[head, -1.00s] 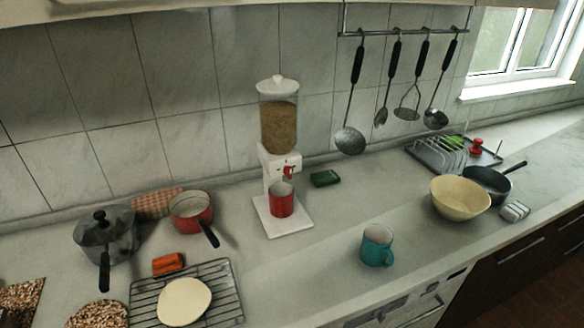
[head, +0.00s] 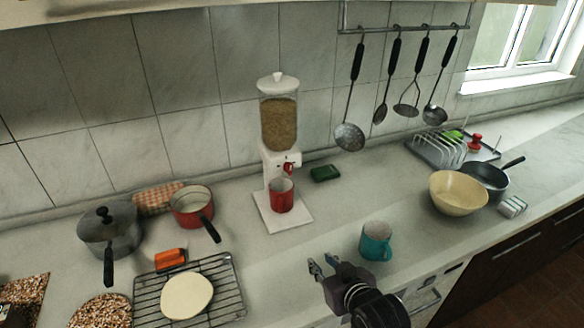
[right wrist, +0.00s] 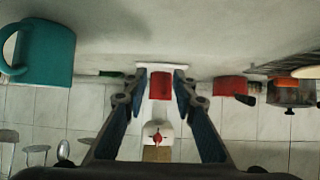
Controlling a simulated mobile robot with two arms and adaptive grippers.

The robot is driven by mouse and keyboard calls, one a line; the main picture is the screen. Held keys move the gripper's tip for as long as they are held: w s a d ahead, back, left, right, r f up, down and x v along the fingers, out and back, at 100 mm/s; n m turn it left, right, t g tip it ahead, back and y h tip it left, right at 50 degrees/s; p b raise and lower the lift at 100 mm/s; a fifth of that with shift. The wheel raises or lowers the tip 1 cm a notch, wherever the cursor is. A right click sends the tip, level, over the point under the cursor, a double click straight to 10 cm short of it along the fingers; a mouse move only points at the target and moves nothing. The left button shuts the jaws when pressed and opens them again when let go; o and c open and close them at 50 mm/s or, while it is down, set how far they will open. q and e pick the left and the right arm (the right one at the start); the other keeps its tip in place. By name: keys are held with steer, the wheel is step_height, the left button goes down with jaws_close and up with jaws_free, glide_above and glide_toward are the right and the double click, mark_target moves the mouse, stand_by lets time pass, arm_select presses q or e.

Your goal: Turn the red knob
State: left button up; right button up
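The red knob (head: 288,168) is on the front of a white dispenser (head: 281,160) with a clear hopper of grain. A red mug (head: 281,196) stands on the dispenser's base, below the knob. My right gripper (head: 322,266) is open and empty over the counter's front part, in front of the dispenser and apart from it. In the right wrist view the knob (right wrist: 157,138) and red mug (right wrist: 161,86) show upside down between the spread fingers (right wrist: 156,104). My left gripper is not in view.
A teal mug (head: 375,242) stands close to the right of my right gripper. A wire rack (head: 226,289) with a flat round bread lies to the left. A green sponge (head: 325,173) lies right of the dispenser. The counter before the dispenser is clear.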

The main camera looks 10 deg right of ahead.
mark_target(290, 166)
steer(key=w+a+r+t+y, duration=0.25)
steer(key=w+r+t, duration=0.35)
steer(key=w+r, duration=0.8)
steer(key=shift+h, duration=0.45)
steer(key=shift+w+a+r+p, duration=0.15)
steer(key=shift+w+a+p, duration=0.15)
steer(key=shift+w, duration=0.8)
steer(key=shift+w+a+r+p, duration=0.2)
steer(key=shift+w+p, duration=0.15)
steer(key=shift+w, duration=0.7)
steer(key=shift+w+a+r+p, duration=0.2)
steer(key=shift+w+p, duration=0.15)
steer(key=shift+w, duration=0.75)
jaws_close()
steer(key=shift+s, duration=0.15)
